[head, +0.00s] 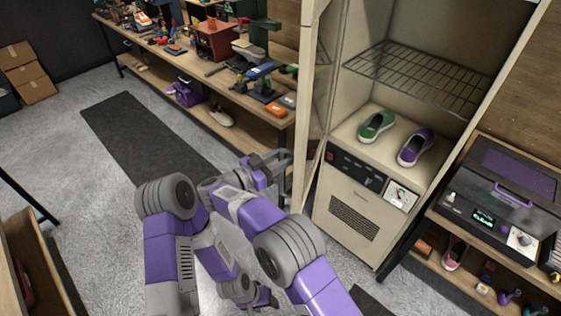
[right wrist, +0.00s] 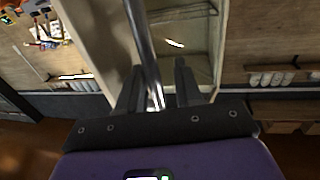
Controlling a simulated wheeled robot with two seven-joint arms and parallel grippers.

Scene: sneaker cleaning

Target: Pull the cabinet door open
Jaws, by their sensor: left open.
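The beige cabinet (head: 355,205) stands right of centre in the head view, its front open. Its door (head: 309,110) stands swung out at the left side, seen nearly edge-on. My right gripper (head: 275,165), the upper one, is at the outer side of the door. In the right wrist view its two fingers (right wrist: 160,90) stand on either side of a shiny metal handle bar (right wrist: 142,45). Whether they grip it is unclear. My left gripper (head: 262,298), the lower one, is open and empty near the bottom edge, partly hidden by my arm.
Inside the cabinet are a wire rack (head: 420,75), a green shoe (head: 376,124) and a purple shoe (head: 415,147). A workbench (head: 215,85) with tools is behind the door. A bench with a dark box (head: 500,195) is at right. Floor (head: 60,125) at left is open.

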